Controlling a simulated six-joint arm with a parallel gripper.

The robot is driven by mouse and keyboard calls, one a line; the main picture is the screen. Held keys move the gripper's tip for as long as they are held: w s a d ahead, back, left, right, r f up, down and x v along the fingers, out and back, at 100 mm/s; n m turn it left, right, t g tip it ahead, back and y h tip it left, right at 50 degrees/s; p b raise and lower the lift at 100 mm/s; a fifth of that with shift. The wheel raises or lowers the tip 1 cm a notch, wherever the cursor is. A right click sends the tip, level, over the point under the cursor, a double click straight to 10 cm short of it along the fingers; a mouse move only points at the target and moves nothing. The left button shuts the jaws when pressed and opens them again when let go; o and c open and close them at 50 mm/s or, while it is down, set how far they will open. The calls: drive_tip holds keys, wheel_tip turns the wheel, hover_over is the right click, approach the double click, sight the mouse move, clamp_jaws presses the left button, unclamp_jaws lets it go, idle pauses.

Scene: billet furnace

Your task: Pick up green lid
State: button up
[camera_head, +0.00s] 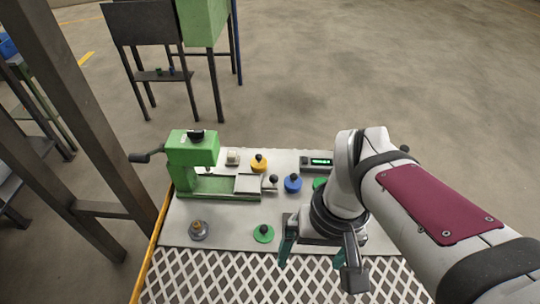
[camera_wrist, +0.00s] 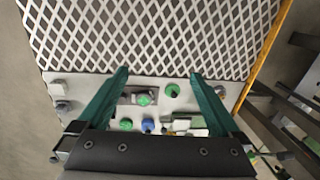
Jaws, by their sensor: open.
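A flat round green lid with a dark knob (camera_head: 263,234) lies near the front of the white table in the head view. In the wrist view the green lid (camera_wrist: 172,90) lies between my two fingers, nearer the right one. My gripper (camera_head: 313,254) is open and empty, above the table to the right of this lid. In the wrist view its teal fingers (camera_wrist: 160,74) are spread wide. A second green round piece (camera_head: 319,183) is partly hidden behind my arm. The wrist view also shows a green round top on a dark square base (camera_wrist: 143,100).
A blue knobbed piece (camera_head: 293,184) and a yellow one (camera_head: 259,164) stand farther back. A grey piece (camera_head: 198,230) is at front left. A green machine (camera_head: 193,160) stands at back left. White lattice (camera_head: 220,275) borders the front.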

drive_tip(key=w+a+f+n, duration=0.3)
drive_tip(key=w+a+n, duration=0.2)
drive_tip(key=w+n, duration=0.5)
drive_tip(key=n+h, duration=0.1)
drive_tip(key=n, duration=0.2)
hover_over(264, 227)
wheel_tip(264, 227, down, 3)
wheel_tip(264, 227, down, 16)
drive_tip(key=shift+r, duration=0.1)
drive_tip(key=c, duration=1.4)
